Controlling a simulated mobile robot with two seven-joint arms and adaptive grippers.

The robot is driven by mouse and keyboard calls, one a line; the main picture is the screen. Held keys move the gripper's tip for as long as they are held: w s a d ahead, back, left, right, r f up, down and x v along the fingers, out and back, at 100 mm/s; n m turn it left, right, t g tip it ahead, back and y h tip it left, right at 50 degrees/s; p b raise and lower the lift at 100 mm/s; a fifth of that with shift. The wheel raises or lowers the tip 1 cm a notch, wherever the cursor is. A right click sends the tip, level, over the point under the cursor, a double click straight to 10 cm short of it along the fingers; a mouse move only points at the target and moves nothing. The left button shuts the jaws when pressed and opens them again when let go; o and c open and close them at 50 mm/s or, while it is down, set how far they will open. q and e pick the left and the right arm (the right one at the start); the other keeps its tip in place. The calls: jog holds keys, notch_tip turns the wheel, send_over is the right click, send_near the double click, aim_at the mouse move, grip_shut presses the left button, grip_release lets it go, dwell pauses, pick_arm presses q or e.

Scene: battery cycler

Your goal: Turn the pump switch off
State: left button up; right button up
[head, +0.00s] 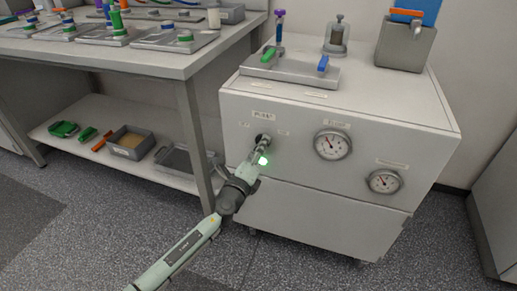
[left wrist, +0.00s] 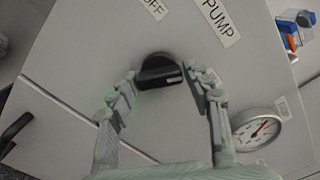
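The pump switch is a black rotary knob (left wrist: 158,72) on the white front panel of the cabinet. It sits below the "OFF" label (left wrist: 154,8) and the "PUMP" label (left wrist: 218,20) in the left wrist view. My left gripper (head: 261,148) is at the switch in the head view and hides much of it. In the left wrist view my left gripper (left wrist: 161,73) has its fingers apart, one on each side of the knob, with their tips close to its ends. Contact is hard to make out. My right gripper is not in view.
Two round gauges (head: 332,144) (head: 384,181) are on the panel right of the switch. A grey tray (head: 290,70) stands on the cabinet top. A lab bench (head: 150,62) with a lower shelf (head: 85,152) is at the left. Floor is clear in front.

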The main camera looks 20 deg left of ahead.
pick_arm(q)
jog(key=c, duration=0.6)
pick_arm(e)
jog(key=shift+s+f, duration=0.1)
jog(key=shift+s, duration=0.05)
pick_arm(q)
jog(key=shift+n+b, duration=2)
jog(key=shift+n, duration=3.9)
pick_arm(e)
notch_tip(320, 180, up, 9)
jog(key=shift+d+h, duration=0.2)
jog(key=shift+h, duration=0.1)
pick_arm(q)
jog(key=shift+c, duration=0.3)
jog(key=o, duration=1.1)
jog(key=shift+o, duration=0.5)
